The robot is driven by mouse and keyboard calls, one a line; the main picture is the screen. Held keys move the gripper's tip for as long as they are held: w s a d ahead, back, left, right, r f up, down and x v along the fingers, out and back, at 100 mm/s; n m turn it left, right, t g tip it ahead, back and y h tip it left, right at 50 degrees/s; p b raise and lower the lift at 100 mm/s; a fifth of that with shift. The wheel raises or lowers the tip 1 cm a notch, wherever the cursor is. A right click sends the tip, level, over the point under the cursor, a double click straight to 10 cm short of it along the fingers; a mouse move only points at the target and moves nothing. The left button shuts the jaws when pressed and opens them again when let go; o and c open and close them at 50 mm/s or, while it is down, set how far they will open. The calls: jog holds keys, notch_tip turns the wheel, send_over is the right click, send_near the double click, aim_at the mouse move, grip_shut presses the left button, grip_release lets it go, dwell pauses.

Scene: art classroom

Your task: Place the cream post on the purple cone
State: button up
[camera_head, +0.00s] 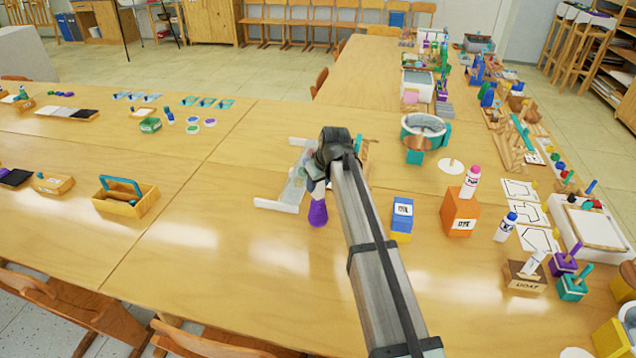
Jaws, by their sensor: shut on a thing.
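The purple cone (317,213) stands on the long wooden table near the middle of the view, just below my gripper in the picture. A pale piece (316,187), which looks like the cream post, shows directly above the cone. My gripper (318,172) is shut on it, as far as I can see. My wrist and arm cover most of the gripper and much of the post. I cannot tell whether the post touches the cone or is still above it.
A white frame-like piece (290,190) lies close left of the cone. To the right stand a blue box (402,212), an orange block (459,210) and a teal-rimmed round bowl (424,129).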

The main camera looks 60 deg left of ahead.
jog(key=shift+f, duration=0.1)
jog(key=o, duration=1.1)
jog(key=v, duration=1.2)
jog(key=shift+w, duration=0.1)
